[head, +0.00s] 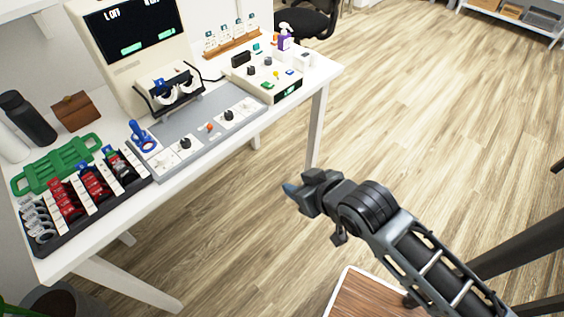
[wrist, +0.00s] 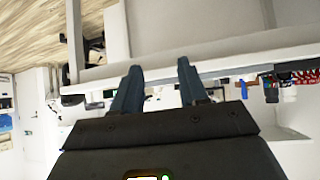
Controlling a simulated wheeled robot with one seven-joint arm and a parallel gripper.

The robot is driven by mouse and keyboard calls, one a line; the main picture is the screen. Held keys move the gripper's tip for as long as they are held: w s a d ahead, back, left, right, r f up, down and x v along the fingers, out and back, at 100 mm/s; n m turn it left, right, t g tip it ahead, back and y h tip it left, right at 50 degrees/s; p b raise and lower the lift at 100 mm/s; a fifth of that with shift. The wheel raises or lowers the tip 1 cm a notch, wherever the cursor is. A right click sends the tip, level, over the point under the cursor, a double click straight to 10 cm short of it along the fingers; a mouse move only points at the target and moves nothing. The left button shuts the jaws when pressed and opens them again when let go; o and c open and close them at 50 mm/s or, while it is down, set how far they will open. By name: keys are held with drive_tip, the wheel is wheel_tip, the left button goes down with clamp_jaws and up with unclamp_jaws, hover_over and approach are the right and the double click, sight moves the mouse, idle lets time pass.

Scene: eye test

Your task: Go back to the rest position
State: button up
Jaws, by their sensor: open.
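My gripper (head: 291,188) is at the end of my arm in the head view, over the bare floor in front of the white table (head: 207,142). It is clear of the table and touches nothing. In the wrist view, the two dark fingers of my gripper (wrist: 160,80) stand apart with nothing held between them. The wrist view is turned, with the table's edge (wrist: 215,53) crossing behind the fingers.
On the table stand an eye-test machine (head: 130,50), a grey panel with knobs (head: 205,120), a lens tray (head: 90,195), a green rack (head: 55,165) and a white control box (head: 270,80). A brown-topped surface (head: 365,295) is below my arm. The floor (head: 430,110) to the right is open.

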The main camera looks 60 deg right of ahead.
drive_tip(key=s+a+r+n+t+y, duration=0.4)
drive_tip(key=s+a+r+t, duration=0.2)
drive_tip(key=s+a+r, duration=0.7)
drive_tip(key=shift+s+a+r+n, duration=0.15)
drive_tip(key=shift+s+r+n, duration=0.3)
drive_tip(key=shift+s, duration=0.8)
